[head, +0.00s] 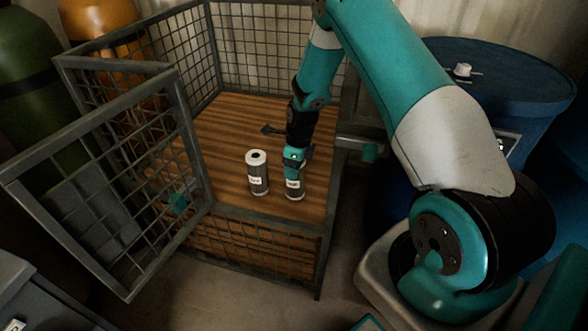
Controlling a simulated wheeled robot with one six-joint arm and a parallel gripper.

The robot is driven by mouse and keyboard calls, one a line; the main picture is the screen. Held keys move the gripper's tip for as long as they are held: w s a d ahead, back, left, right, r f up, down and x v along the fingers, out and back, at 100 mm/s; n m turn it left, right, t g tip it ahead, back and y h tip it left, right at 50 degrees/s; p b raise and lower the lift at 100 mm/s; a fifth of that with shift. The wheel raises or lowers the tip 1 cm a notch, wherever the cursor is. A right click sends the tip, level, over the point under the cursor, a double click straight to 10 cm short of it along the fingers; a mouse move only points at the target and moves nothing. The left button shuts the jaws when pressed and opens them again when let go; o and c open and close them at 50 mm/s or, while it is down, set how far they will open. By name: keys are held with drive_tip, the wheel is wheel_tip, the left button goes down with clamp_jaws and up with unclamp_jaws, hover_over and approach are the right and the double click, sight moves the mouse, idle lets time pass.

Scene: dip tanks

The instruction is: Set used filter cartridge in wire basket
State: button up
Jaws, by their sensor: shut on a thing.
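The wire basket (270,228) is a grey-framed mesh cage with a brown wooden floor. My gripper (295,176) is inside it, pointing down and shut on a grey filter cartridge (295,190) with a white label. The held cartridge is upright, with its top hidden by the jaws. It is at or just above the floor; I cannot tell if it touches. A second cartridge (258,174), with a white top and a dark centre hole, stands upright just left of it. The label print is too small to read, so I cannot tell which is used.
A mesh gate (107,183) hangs open at the basket's left front. A blue drum (503,85) stands right. Green (30,85) and orange (100,28) cylinders stand left.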

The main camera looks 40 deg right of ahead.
drive_tip(key=shift+f, duration=0.85)
drive_tip(key=o, duration=1.4)
